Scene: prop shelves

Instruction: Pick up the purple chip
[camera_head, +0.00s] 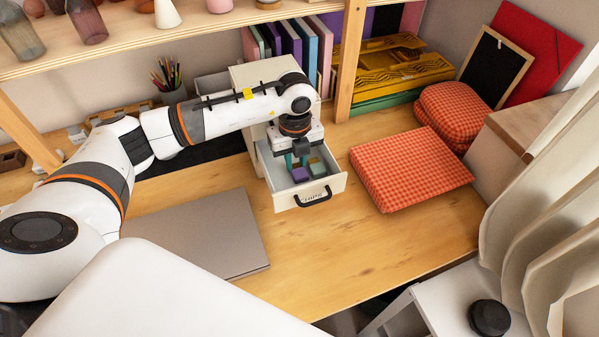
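The purple chip (299,174) lies in the open drawer, a small purple block near its middle. A greenish chip (316,167) with a purple side lies just to its right. My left gripper (297,161) points straight down into the drawer, right over the purple chip. Its fingers look apart, one to each side, with their tips close above or beside the chip; I cannot tell whether they touch it. The gripper hides the back part of the drawer. My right gripper is not in view.
The pulled-out white drawer (336,184) has a black handle (313,198) and low walls around the gripper. A grey laptop (205,232) lies at left, a red checked cushion (408,168) at right. A shelf (140,35) hangs above my arm. The table's front middle is clear.

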